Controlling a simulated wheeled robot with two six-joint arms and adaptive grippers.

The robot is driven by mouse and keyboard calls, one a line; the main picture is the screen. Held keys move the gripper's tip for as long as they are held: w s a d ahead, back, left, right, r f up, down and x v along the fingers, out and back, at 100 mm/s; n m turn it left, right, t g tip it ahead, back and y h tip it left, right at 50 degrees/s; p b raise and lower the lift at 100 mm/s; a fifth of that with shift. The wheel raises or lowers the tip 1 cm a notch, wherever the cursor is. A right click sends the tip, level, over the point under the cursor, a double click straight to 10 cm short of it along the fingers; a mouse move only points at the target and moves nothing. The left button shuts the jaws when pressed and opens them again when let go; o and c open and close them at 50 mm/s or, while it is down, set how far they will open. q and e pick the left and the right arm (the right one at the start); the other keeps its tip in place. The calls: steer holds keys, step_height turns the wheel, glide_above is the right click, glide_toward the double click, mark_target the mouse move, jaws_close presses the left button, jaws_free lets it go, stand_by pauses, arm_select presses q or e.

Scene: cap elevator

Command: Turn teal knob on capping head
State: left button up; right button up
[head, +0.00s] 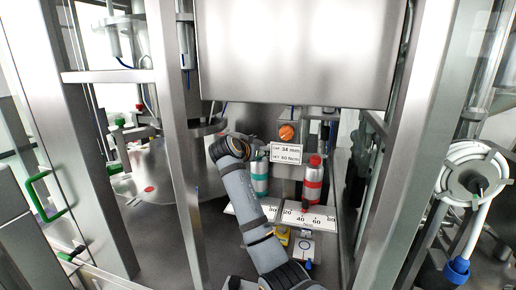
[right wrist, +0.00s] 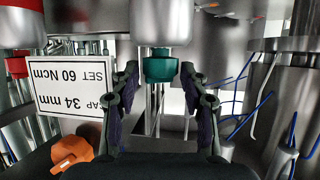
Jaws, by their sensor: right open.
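In the right wrist view, which looks upside down, a teal knob (right wrist: 160,68) sits on a silver cylinder at the upper middle. My right gripper (right wrist: 159,73) is open, with one finger on each side of the knob in the picture. Gaps show on both sides, so neither finger appears to touch it; depth is hard to tell. In the head view, the silver unit with teal bands (head: 260,176) stands beside my right arm, which partly covers that area. My right fingertips cannot be made out there. My left gripper is not in view.
A red-banded unit (head: 312,180) stands to the right. A white sign (head: 286,153) reads 34 mm and 60 Ncm, below an orange knob (head: 287,132). White scale plates (head: 310,219) lie below. Metal posts (head: 176,130) and a large steel panel (head: 297,50) bound the space.

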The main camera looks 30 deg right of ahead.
steer(key=shift+w+d+f, duration=0.1)
steer(key=c, duration=0.9)
steer(key=shift+d+f+n+t, duration=0.1)
steer(key=shift+d+n+t, duration=0.05)
steer(key=shift+n+t, duration=0.15)
steer(key=shift+n+t+y+b, duration=0.35)
steer(key=shift+n+t+y, duration=0.15)
steer(key=shift+t, duration=0.1)
steer(key=o, duration=0.9)
steer(key=v, duration=1.2)
